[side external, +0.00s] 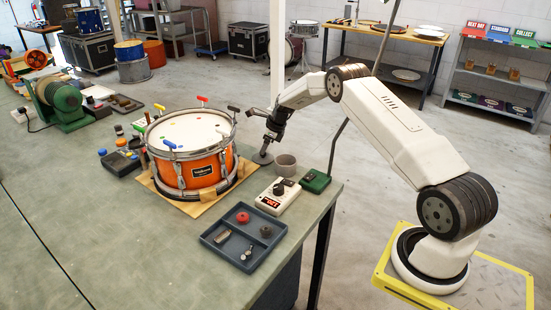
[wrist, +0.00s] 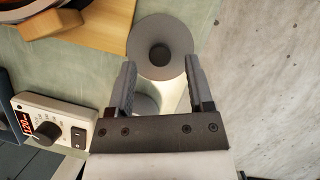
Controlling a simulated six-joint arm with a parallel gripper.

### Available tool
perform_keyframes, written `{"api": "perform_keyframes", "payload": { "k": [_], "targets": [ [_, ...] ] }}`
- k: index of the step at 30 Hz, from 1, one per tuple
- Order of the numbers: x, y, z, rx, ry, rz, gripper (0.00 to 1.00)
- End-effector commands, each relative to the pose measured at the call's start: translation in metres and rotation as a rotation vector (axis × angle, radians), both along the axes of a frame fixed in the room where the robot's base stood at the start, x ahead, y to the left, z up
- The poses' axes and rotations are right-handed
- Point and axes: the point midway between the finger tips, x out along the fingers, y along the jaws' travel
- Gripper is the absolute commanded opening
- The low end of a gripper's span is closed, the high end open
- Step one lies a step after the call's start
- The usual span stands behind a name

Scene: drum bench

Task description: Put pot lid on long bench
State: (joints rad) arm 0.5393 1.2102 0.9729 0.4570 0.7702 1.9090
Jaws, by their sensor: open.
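The pot lid, a grey disc (side external: 262,158) with a raised dark middle, lies on the long bench (side external: 100,225) near its right edge. It also shows in the wrist view (wrist: 160,28), flat side around a dark round centre. My gripper (side external: 268,142) is just above the lid in the side view. In the wrist view my gripper (wrist: 159,62) has its two fingers wide apart, with the lid's near part between and beyond the tips. Nothing is held. Whether a finger touches the lid's rim cannot be told.
A grey cup (side external: 285,165) stands close to the lid. An orange drum (side external: 190,170) on a wooden board is to the left. A white metronome-like box (side external: 278,196), a green box (side external: 315,181) and a dark tray (side external: 225,238) are nearer. The bench front is clear.

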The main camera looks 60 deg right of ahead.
Motion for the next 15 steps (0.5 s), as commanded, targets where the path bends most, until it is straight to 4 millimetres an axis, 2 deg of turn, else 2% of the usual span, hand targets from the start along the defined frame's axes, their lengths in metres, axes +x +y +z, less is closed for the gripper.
{"api": "perform_keyframes", "payload": {
  "k": [15],
  "targets": [
    [-0.024, -0.010, 0.064, -0.001, -0.001, -0.002, 0.67]
  ]
}}
